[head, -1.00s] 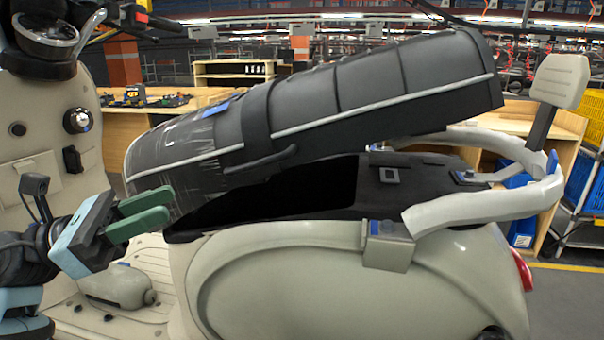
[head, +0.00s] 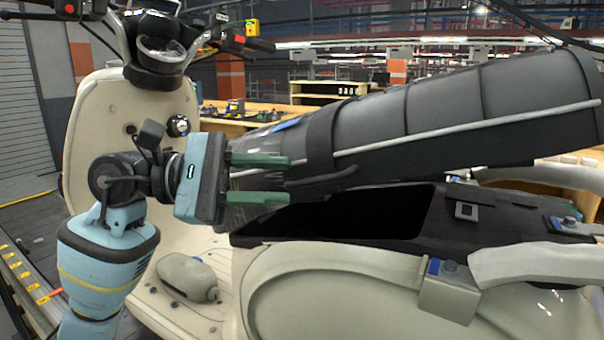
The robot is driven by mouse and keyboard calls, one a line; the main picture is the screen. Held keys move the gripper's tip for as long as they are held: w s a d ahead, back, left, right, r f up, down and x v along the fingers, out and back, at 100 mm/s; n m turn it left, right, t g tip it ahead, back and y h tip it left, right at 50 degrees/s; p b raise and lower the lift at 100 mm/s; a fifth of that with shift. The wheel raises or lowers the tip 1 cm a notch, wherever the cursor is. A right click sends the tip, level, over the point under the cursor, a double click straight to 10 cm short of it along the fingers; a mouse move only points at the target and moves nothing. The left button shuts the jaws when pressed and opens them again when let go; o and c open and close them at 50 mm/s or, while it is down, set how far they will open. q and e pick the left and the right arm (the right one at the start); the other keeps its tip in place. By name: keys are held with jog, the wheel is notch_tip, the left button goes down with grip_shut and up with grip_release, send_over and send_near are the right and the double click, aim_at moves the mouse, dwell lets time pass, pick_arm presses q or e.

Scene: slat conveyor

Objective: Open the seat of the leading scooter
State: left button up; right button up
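The seat (head: 440,120) of the cream scooter (head: 345,295) is a long dark grey cushion with a light piping line. It is tilted up, its rear end high at the right and its front end low. The dark storage opening (head: 370,212) shows below it. My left gripper (head: 290,180) is open, its two green fingers apart one above the other, at the low front end of the seat. Part of the seat's side shows between the fingers; I cannot tell whether they touch it. My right gripper is out of view.
The scooter's front shield (head: 95,140) and handlebar stand at the left. A light wrapped grab rail (head: 540,262) lies at the right rear. A wooden bench (head: 235,125) with small parts stands behind. A rounded cream part (head: 187,277) sits on the footboard.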

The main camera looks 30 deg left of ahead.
aim_at(307, 181)
pick_arm(q)
jog(key=shift+p+x, duration=0.5)
jog(key=shift+x, duration=1.75)
grip_shut()
